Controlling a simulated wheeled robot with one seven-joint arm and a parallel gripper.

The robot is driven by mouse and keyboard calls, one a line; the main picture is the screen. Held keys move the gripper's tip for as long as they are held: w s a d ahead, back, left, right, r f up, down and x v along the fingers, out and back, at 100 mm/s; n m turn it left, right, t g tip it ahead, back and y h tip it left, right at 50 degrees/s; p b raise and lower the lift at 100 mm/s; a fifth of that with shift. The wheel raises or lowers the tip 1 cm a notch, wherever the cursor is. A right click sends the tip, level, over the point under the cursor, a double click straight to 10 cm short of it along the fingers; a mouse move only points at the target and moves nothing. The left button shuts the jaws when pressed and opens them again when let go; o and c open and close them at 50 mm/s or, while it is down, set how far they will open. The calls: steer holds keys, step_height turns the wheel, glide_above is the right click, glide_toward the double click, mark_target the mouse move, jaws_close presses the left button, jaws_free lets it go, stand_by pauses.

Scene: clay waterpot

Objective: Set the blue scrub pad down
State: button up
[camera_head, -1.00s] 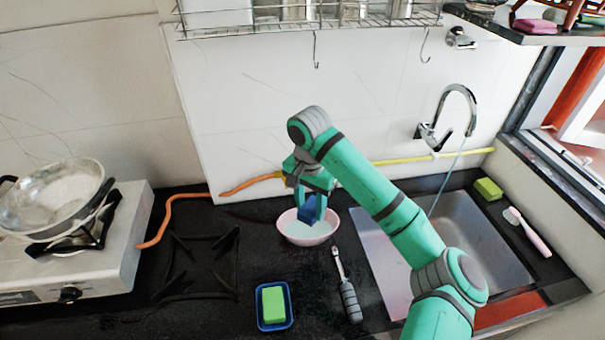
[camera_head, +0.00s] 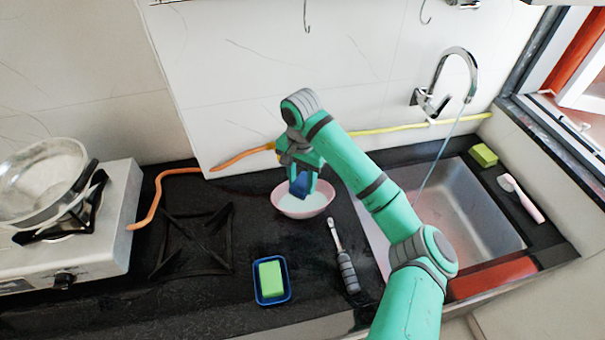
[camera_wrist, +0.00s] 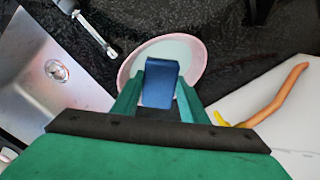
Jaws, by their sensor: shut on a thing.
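The blue scrub pad (camera_head: 301,185) is between the fingers of my gripper (camera_head: 304,184), over the pink bowl (camera_head: 318,210). In the wrist view the blue pad (camera_wrist: 160,82) sticks out past the two green fingers of my gripper (camera_wrist: 158,95), which are shut on it. The bowl (camera_wrist: 198,58) has a pink rim and a pale inside, and it lies behind the pad in that view. I cannot tell whether the pad touches the bowl's inside.
A blue tray (camera_head: 288,294) with a green sponge (camera_head: 271,278) lies in front of the bowl. A grey-handled tool (camera_head: 347,270) lies to its right, then the sink (camera_head: 475,215). A black pan stand (camera_head: 195,240) and a stove (camera_head: 110,240) are left. Bare counter (camera_head: 255,225) lies between.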

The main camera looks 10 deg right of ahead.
mark_target(302, 192)
steer(key=shift+f, duration=2.55)
steer(key=o, duration=1.2)
steer(key=shift+r, duration=3.5)
steer(key=shift+d, duration=0.1)
steer(key=shift+s+a, duration=0.1)
steer(key=shift+a, duration=0.1)
